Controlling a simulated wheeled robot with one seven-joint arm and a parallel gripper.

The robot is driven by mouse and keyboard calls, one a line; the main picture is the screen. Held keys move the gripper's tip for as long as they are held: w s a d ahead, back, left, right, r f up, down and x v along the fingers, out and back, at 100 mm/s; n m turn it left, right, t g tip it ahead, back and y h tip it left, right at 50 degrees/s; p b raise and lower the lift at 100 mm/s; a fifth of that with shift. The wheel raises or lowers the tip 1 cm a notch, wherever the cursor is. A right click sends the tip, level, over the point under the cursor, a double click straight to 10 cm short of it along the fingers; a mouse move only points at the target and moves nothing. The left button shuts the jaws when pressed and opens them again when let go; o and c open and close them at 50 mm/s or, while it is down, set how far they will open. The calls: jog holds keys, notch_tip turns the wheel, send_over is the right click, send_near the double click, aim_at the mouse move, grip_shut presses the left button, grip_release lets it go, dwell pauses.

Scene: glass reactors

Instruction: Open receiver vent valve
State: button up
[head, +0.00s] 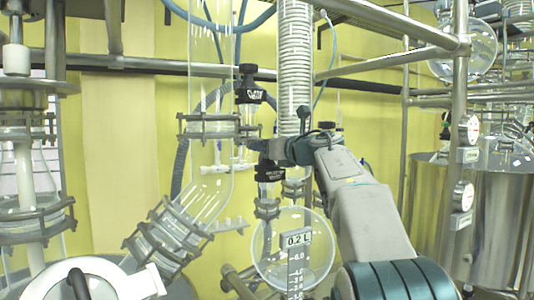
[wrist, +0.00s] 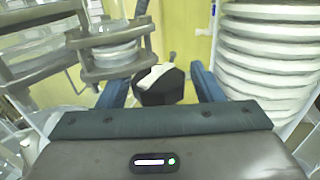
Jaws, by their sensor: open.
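In the head view, a black labelled valve (head: 268,171) sits just above the round glass receiver (head: 290,262), which has a 0.2 L tag. A second black labelled valve (head: 249,92) is higher up on the glass column. I cannot read either label surely. My gripper (head: 275,151) is at the lower valve's top, partly covering it. In the wrist view, my gripper (wrist: 158,78) is open. Its two blue fingers stand on either side of a black knob (wrist: 155,88) with a white mark on top. I cannot tell whether the fingers touch the knob.
A ribbed coil column (head: 295,70) rises close beside my gripper; it fills the right of the wrist view (wrist: 265,60). A metal clamp flange (wrist: 110,50) is close on the left. Metal rails (head: 390,25) cross above my arm. A steel vessel (head: 490,210) stands at right.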

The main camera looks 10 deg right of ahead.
jog(key=shift+s+a+r+m+t+h, duration=0.15)
jog(key=shift+m+t+h, duration=0.45)
jog(key=shift+h, duration=0.4)
jog(key=m+h+p, duration=0.2)
jog(key=shift+h+p, duration=0.3)
jog(key=shift+h, duration=0.1)
jog(key=shift+t+h, duration=0.3)
jog(key=shift+h, duration=0.1)
jog(key=c, duration=0.8)
jog(key=shift+o, duration=0.2)
jog(key=shift+d+f+n+y+b, duration=0.25)
jog(key=shift+f+n+y+b, duration=0.1)
jog(key=shift+y+b, duration=0.5)
jog(key=n+g+y, duration=0.1)
jog(key=y, duration=0.1)
jog(key=n+y, duration=0.1)
jog(key=y, duration=0.1)
jog(key=shift+r+n+g, duration=0.15)
jog(key=shift+n+g, duration=0.1)
jog(key=shift+g, duration=0.15)
jog(key=n+g+y+p, duration=0.1)
jog(key=n+g+y, duration=0.1)
jog(key=y, duration=0.1)
jog(key=n+g+y+p, duration=0.1)
jog(key=shift+r+n+y+p, duration=0.25)
jog(key=shift+n+y+p, duration=0.1)
jog(key=shift+n, duration=0.05)
jog(key=shift+s+a+n+g+y+p, duration=0.15)
jog(key=shift+n+g+y+p, duration=0.3)
jog(key=shift+g, duration=0.35)
